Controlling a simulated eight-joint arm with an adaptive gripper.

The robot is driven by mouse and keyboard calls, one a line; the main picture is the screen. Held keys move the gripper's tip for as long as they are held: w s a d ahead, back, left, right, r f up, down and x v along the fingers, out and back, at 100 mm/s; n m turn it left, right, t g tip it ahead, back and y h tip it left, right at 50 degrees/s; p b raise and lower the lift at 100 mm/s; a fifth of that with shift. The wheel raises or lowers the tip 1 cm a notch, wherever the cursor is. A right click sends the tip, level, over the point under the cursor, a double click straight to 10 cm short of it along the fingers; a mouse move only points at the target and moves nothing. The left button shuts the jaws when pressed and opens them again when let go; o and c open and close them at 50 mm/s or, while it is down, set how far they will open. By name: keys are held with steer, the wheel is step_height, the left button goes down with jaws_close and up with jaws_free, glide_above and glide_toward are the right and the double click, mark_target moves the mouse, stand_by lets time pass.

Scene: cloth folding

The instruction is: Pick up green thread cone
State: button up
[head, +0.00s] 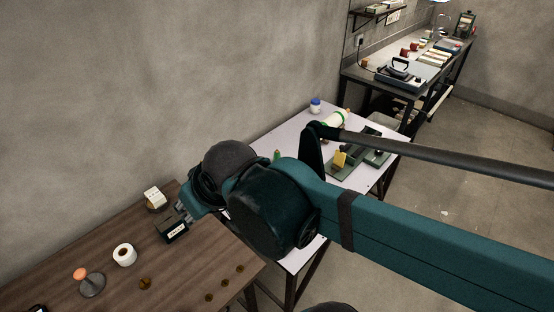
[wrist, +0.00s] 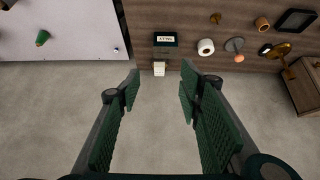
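The green thread cone (wrist: 42,38) lies or stands on the white table at the upper left of the wrist view, well away from my fingers. In the head view a small green cone (head: 277,155) shows on the white table, partly behind my arm. My gripper (wrist: 160,85) is open, with nothing between its two dark green padded fingers. In the wrist view grey floor fills the space below and between the fingers. In the head view my gripper (head: 186,211) hangs over the brown wooden table, near a dark green box.
The dark green labelled box (head: 172,232), a white block (head: 154,197), a white roll (head: 124,254) and an orange-topped stand (head: 90,285) are on the brown table (head: 190,284). The white table (head: 270,122) also holds a blue-lidded jar (head: 316,105) and a yellow piece (head: 340,159).

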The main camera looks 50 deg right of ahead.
steer(key=w+d+m+g+h+b, duration=0.15)
steer(key=w+d+m, duration=0.25)
steer(key=w+d, duration=0.9)
steer(key=m+g+h+b, duration=0.2)
steer(key=m+g+b, duration=0.2)
steer(key=m+b, duration=0.3)
glide_above(277, 150)
steer(key=s+a, duration=0.2)
steer(key=a, duration=0.1)
step_height(277, 150, down, 31)
steer(key=m, duration=0.1)
steer(key=shift+w+d+t+p, duration=0.15)
steer(key=shift+d+t+p, duration=0.1)
steer(key=shift+p, duration=0.2)
steer(key=shift+h, duration=0.25)
steer(key=shift+x, duration=1.25)
steer(key=shift+f, duration=0.1)
